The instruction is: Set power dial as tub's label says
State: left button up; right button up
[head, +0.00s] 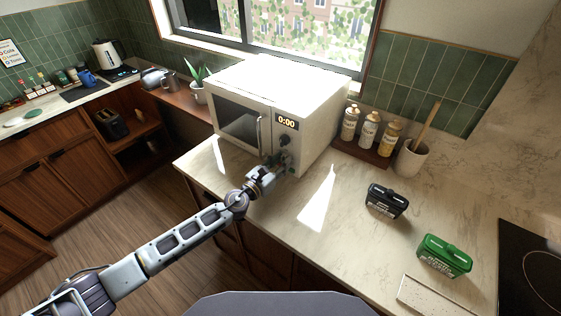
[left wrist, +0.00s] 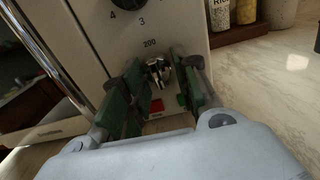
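The white microwave (head: 285,85) stands on the counter, its display reading 0:00. In the left wrist view, an upper black dial (left wrist: 130,4) shows numbers 4 and 3. Below it, under a "200" mark, is a shiny metallic knob (left wrist: 158,70), apparently the power dial. My left gripper (head: 276,163) is at this lower dial. Its green-padded fingers (left wrist: 158,88) stand open on either side of the knob, with small gaps visible. The dial's other marks are hidden. A black tub (head: 386,201) and a green tub (head: 444,256) sit on the counter; their labels are unreadable. My right gripper is out of view.
The door handle (head: 259,135) is left of the dials. Several bottles (head: 369,130) stand on a wooden tray right of the microwave, beside a utensil crock (head: 411,158). A black cooktop (head: 530,270) is far right. The counter before the microwave is clear.

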pick_arm(q)
jog(key=shift+o, duration=1.3)
jog(key=shift+r, duration=0.1)
jog(key=shift+v, duration=5.95)
